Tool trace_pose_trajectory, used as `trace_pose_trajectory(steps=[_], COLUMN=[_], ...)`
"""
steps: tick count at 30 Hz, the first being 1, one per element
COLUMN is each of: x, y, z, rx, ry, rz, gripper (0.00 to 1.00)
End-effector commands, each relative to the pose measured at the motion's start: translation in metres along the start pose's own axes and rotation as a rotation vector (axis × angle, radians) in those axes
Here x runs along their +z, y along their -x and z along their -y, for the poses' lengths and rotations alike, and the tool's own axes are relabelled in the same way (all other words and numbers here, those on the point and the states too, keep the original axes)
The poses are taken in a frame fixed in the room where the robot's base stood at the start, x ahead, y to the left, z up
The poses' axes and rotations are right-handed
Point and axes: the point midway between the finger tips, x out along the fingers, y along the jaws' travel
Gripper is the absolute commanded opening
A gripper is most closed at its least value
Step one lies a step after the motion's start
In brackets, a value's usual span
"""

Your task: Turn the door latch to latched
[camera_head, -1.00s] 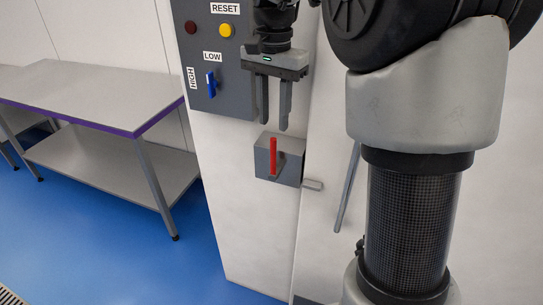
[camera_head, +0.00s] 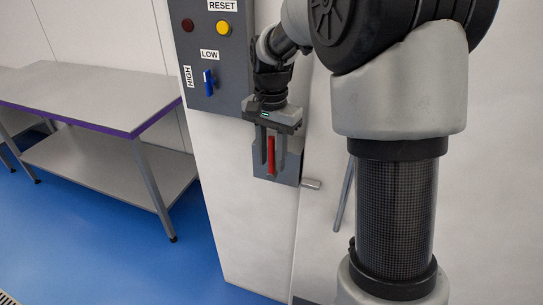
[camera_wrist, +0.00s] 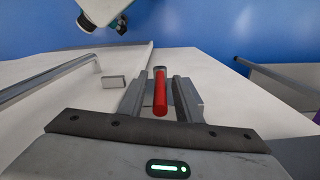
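The door latch has a red handle (camera_head: 271,156) standing upright on a grey box (camera_head: 289,174) fixed to the white cabinet front. A small grey bolt piece (camera_head: 312,184) sticks out at the box's right side, at the door seam. My gripper (camera_head: 268,164) points down in front of the box, with one finger on each side of the red handle. In the wrist view the red handle (camera_wrist: 160,93) lies between the two fingers of my gripper (camera_wrist: 160,98), with a gap showing to the right finger. Contact with the left finger is unclear.
A dark control panel (camera_head: 229,88) above left carries a blue switch (camera_head: 208,82), a yellow button (camera_head: 223,28) and a dark red button (camera_head: 187,25). A long door handle (camera_head: 342,196) is to the right. A grey table (camera_head: 80,95) stands at left.

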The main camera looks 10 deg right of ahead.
Motion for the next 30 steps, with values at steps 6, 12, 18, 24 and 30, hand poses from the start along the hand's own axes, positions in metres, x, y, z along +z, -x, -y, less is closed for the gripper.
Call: trace_pose_trajectory(steps=[6, 12, 18, 24, 30], x=[0.0000, -0.0001, -0.0019, -0.0019, -0.0020], y=[0.0003, 0.0003, -0.0022, 0.0001, 0.0001], z=[0.0000, -0.0003, -0.0080, -0.0086, -0.0084], rx=[0.000, -0.002, -0.104, -0.131, -0.130], ry=[0.000, -0.001, -0.006, 0.000, 0.000], rz=[0.000, 0.000, 0.021, 0.026, 0.025], gripper=[0.00, 0.00, 0.00, 0.00, 0.23])
